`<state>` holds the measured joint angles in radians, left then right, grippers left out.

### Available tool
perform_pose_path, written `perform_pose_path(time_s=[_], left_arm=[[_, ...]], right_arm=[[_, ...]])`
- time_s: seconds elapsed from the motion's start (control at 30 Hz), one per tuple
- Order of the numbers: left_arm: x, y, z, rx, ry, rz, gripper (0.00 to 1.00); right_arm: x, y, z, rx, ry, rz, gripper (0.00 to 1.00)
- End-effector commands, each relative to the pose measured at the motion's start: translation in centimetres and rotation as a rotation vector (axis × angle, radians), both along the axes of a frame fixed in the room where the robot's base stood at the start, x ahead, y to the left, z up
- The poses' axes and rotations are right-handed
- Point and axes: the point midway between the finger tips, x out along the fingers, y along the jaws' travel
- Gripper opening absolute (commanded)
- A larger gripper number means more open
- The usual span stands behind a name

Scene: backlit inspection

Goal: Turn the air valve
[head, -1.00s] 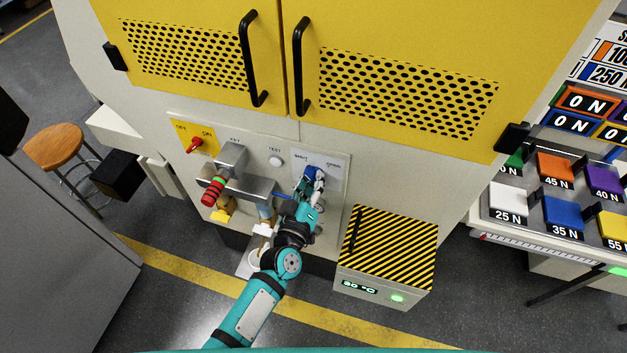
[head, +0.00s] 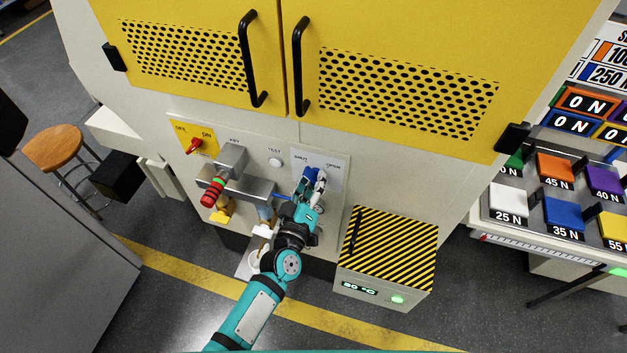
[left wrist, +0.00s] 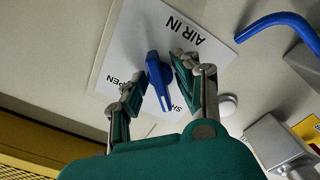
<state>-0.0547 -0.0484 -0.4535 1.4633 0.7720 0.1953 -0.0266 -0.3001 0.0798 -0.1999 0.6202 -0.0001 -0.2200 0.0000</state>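The air valve has a blue handle (head: 311,175) on a white plate (head: 335,180) marked SHUT and OPEN on the machine's front. In the left wrist view the blue handle (left wrist: 158,80) stands between the two fingers of my left gripper (left wrist: 157,82). The right finger is close beside the handle; I cannot tell whether it touches. A gap shows between the handle and the left finger. The handle's lower end lies near the partly covered SHUT label. In the head view my left gripper (head: 313,184) is at the valve and hides part of it. My right gripper is not in view.
Left of the valve are a white button (head: 275,162), a grey pipe fitting with a red-and-green grip (head: 212,190), and a red switch (head: 195,146). A striped box (head: 390,245) stands below right. Yellow doors with black handles (head: 301,65) are above.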

Motion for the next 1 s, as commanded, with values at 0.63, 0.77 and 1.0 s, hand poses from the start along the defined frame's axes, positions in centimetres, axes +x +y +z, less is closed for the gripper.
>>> perform_pose_path(time_s=[0.63, 0.77, 1.0], left_arm=[[-5.8, 1.9, 0.0, 0.004, 0.0, 0.0, 0.34], [-8.3, 2.7, 0.0, 0.002, 0.001, 0.0, 0.34], [-11.0, 3.6, 0.1, 0.001, -0.002, 0.0, 0.34]], right_arm=[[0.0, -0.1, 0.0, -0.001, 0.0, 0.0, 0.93], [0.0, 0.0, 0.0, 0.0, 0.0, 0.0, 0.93], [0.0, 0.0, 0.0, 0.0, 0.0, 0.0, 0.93]])
